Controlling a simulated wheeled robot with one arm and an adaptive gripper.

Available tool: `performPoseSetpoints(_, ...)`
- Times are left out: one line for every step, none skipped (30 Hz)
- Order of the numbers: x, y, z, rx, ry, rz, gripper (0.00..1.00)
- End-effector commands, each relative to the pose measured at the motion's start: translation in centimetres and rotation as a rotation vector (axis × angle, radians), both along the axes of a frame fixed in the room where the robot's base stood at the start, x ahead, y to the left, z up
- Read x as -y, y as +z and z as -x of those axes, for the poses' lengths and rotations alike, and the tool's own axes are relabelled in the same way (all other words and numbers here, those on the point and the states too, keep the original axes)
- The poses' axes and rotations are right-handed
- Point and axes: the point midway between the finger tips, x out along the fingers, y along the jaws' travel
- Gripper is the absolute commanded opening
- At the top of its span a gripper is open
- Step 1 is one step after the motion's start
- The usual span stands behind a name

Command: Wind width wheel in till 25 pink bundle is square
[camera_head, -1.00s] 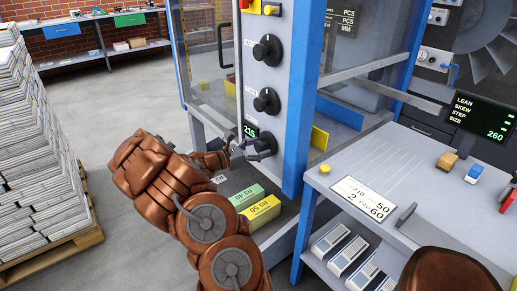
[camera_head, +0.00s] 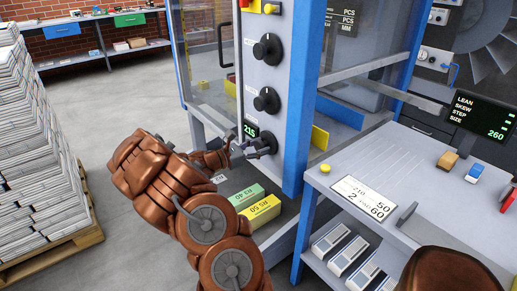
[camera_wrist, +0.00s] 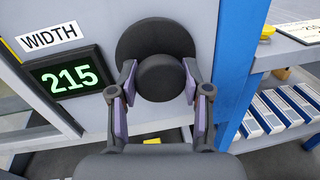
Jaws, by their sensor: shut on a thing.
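The width wheel (camera_wrist: 155,38) is a dark round disc with a raised round hub (camera_wrist: 164,78) on a grey panel. My gripper (camera_wrist: 160,84) is shut on the hub, with one finger on its left side and one on its right. In the head view the wheel (camera_head: 268,142) is the lowest of three dark knobs, and my gripper (camera_head: 257,148) reaches it from the left. The display (camera_wrist: 70,78) beside the wheel reads 215 in green, under a WIDTH label (camera_wrist: 49,37). I see no pink bundle in either view.
Two more knobs (camera_head: 267,50) sit above on the panel, next to a blue post (camera_head: 303,100). Green and yellow blocks (camera_head: 260,211) lie low beside my arm. A grey table (camera_head: 385,170) stands at right, a screen (camera_head: 483,117) reading 260 beyond it. Paper stacks (camera_head: 35,150) stand at left.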

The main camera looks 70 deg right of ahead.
Motion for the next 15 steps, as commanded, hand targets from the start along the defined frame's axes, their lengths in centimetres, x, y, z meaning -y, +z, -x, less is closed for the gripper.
performPoseSetpoints(0.03, -0.18, -0.06, 0.015, 0.002, 0.009, 0.13)
performPoseSetpoints(0.04, -0.21, -0.06, 0.027, 0.002, 0.016, 0.13)
performPoseSetpoints(0.04, -0.27, -0.07, 0.046, 0.002, 0.027, 0.13)
performPoseSetpoints(0.04, -0.32, -0.07, 0.061, 0.002, 0.035, 0.13)
performPoseSetpoints(0.05, -0.37, -0.07, 0.078, 0.002, 0.044, 0.13)
performPoseSetpoints(0.04, -0.43, -0.06, 0.104, 0.002, 0.059, 0.13)
performPoseSetpoints(0.05, -0.44, -0.07, 0.122, 0.002, 0.069, 0.13)
performPoseSetpoints(0.06, -0.45, -0.07, 0.144, 0.003, 0.081, 0.13)
performPoseSetpoints(0.07, -0.43, -0.06, 0.172, 0.002, 0.099, 0.13)
performPoseSetpoints(0.05, -0.42, -0.03, 0.195, 0.001, 0.112, 0.13)
performPoseSetpoints(0.04, -0.39, -0.02, 0.217, 0.0, 0.126, 0.13)
performPoseSetpoints(0.04, -0.36, -0.02, 0.247, 0.0, 0.144, 0.13)
performPoseSetpoints(0.04, -0.36, -0.03, 0.27, 0.001, 0.157, 0.13)
performPoseSetpoints(0.04, -0.37, -0.03, 0.291, 0.001, 0.17, 0.13)
performPoseSetpoints(0.03, -0.42, -0.03, 0.322, 0.0, 0.186, 0.13)
